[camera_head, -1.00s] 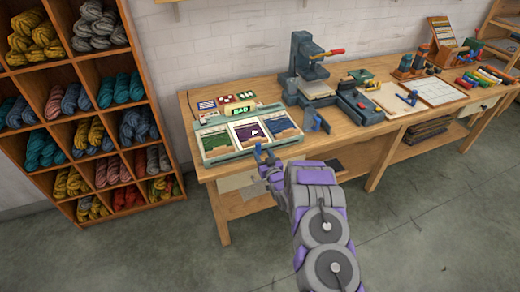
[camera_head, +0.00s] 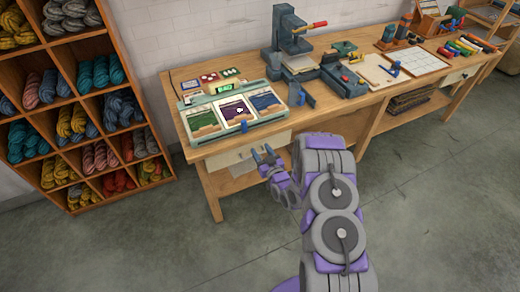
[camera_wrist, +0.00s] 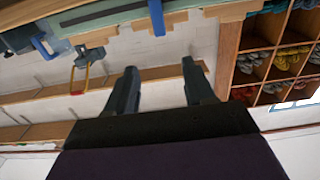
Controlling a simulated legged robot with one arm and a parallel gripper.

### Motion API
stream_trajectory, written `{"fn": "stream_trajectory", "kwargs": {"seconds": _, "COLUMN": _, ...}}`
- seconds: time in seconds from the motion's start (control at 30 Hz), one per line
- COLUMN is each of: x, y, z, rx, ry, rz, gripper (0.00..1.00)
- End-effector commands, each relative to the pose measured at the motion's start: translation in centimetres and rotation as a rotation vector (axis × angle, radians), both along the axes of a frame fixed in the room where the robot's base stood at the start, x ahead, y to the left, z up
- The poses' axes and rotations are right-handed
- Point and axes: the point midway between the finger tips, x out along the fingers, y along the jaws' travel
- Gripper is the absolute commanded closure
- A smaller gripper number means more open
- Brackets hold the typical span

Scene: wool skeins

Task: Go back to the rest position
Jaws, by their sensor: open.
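My gripper (camera_head: 265,155) is open and empty in the head view, in the air just in front of the workbench's near edge, below the framed tray. In the wrist view its two fingers (camera_wrist: 160,85) stand apart with nothing between them. The wrist view is upside down and shows the shelf wall and white wall beyond the fingers.
The wooden workbench (camera_head: 245,142) holds a tray (camera_head: 183,122) with three coloured panels, a press (camera_head: 285,40) and several tools. A cubby shelf (camera_head: 90,88) of wool skeins stands at the left. The grey floor (camera_head: 440,200) in front is clear.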

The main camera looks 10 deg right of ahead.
Motion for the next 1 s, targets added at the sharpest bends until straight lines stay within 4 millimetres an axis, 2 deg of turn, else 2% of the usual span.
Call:
{"fn": "stream_trajectory", "kwargs": {"seconds": 0.4, "x": 0.0, "y": 0.0, "z": 0.0, "rx": -0.002, "ry": 0.003, "rz": 0.001, "gripper": 0.47}}
{"fn": "stream_trajectory", "kwargs": {"seconds": 0.53, "x": 0.5, "y": 0.0, "z": 0.6, "rx": -0.021, "ry": 0.029, "rz": 0.002, "gripper": 0.47}}
{"fn": "stream_trajectory", "kwargs": {"seconds": 0.77, "x": 1.8, "y": -0.6, "z": 3.7, "rx": -0.117, "ry": 0.186, "rz": -0.003, "gripper": 0.47}}
{"fn": "stream_trajectory", "kwargs": {"seconds": 1.0, "x": 1.0, "y": -1.9, "z": 7.3, "rx": -0.211, "ry": 0.391, "rz": -0.035, "gripper": 0.47}}
